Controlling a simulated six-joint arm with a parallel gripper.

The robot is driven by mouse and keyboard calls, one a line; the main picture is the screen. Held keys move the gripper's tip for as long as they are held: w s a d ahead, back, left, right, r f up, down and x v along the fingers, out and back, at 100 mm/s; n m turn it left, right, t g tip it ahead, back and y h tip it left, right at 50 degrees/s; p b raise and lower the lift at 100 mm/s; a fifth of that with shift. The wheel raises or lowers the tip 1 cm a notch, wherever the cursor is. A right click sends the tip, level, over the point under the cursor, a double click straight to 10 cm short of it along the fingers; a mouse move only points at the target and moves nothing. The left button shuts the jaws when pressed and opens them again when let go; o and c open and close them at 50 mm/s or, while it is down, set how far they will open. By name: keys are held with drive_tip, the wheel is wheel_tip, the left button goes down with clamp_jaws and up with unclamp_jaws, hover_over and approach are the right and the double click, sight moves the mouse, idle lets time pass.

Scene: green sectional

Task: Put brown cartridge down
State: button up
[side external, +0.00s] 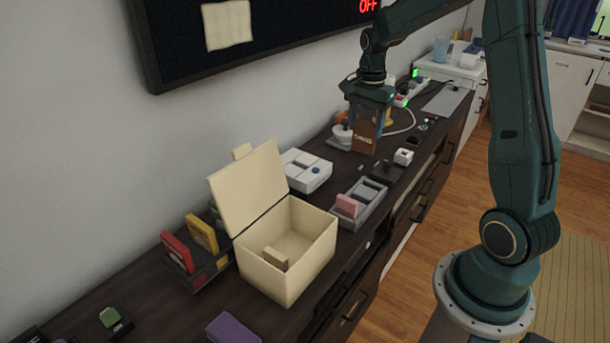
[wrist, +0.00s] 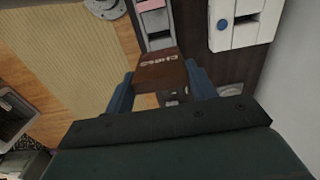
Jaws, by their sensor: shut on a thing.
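My gripper (side external: 367,115) is shut on the brown cartridge (side external: 364,138) and holds it upright above the dark cabinet top (side external: 325,150), toward the far end. In the wrist view the brown cartridge (wrist: 161,72) sits between the two blue fingers of my gripper (wrist: 160,88), with pale lettering on its face. Whether its lower edge touches anything cannot be told.
A grey slotted holder (side external: 372,203) with a pink cartridge (side external: 347,206) stands nearer the camera. A white console (side external: 306,170), an open cream box (side external: 290,255) and a rack (side external: 205,272) with red and yellow cartridges line the cabinet. A purple cartridge (side external: 233,328) lies in front.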

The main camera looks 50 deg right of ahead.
drive_tip(key=w+a, duration=0.3)
drive_tip(key=a, duration=2)
drive_tip(key=shift+a, duration=0.3)
wheel_tip(320, 180, down, 16)
drive_tip(key=shift+f, duration=1.9)
drive_tip(key=shift+f, duration=0.15)
